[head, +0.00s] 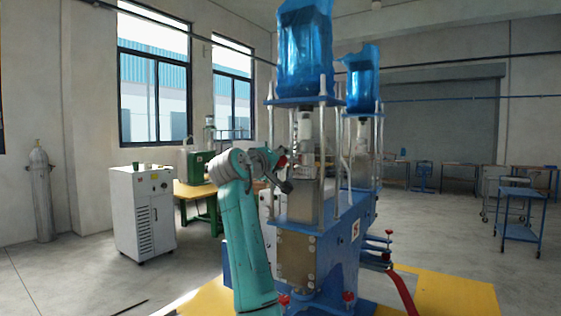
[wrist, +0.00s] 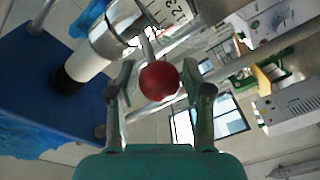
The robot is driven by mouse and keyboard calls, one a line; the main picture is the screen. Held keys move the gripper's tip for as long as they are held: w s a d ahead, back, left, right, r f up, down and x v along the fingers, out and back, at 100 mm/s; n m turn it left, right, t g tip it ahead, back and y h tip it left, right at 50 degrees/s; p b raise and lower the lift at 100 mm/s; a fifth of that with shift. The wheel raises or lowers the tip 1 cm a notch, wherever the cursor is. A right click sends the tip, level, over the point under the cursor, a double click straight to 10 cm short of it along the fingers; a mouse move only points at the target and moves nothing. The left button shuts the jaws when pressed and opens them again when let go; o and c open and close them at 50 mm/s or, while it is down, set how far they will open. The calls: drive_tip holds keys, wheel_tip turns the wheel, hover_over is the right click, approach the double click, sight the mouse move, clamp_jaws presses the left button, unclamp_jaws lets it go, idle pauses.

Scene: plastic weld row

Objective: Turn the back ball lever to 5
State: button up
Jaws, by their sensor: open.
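A red ball (wrist: 159,81) on a thin metal lever shows in the wrist view, between the two fingers of my gripper (wrist: 157,72). The fingers stand apart on either side of the ball, with a gap showing at each side. The lever runs up toward a pale scale plate (wrist: 177,12) with black digits, partly cut off; I cannot read the lever's setting. In the head view my gripper (head: 283,174) is at the front column of the blue machine (head: 337,240). A small part of the red ball (head: 282,161) shows there.
Metal rods and a blue plate (wrist: 40,85) lie close around the gripper in the wrist view. A second column with a blue cover (head: 362,80) stands behind.

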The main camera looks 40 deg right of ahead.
sight(290, 159)
drive_tip(key=shift+c, duration=0.2)
clamp_jaws()
drive_tip(key=s+n+t+y, duration=0.1)
drive_tip(key=n+t+y, duration=0.1)
drive_tip(key=s+n+t+y, duration=0.2)
drive_tip(key=t, duration=0.1)
drive_tip(key=shift+s+d+n+t, duration=0.15)
drive_tip(key=shift+s+n+t, duration=0.05)
drive_tip(key=shift+n+t, duration=0.1)
drive_tip(key=shift+s+d+n+t+y, duration=0.2)
drive_tip(key=shift+s+n+t+y, duration=0.4)
drive_tip(key=shift+n+y, duration=0.4)
drive_tip(key=shift+s+d+n+t+y, duration=0.35)
drive_tip(key=shift+n+t+y, duration=0.3)
drive_tip(key=shift+y, duration=0.7)
drive_tip(key=shift+s+d+n+t+y, duration=0.1)
drive_tip(key=shift+s+n+t+y, duration=0.5)
drive_tip(key=shift+n+y, duration=0.4)
drive_tip(key=shift+y, duration=0.25)
drive_tip(key=shift+o, duration=0.2)
unclamp_jaws()
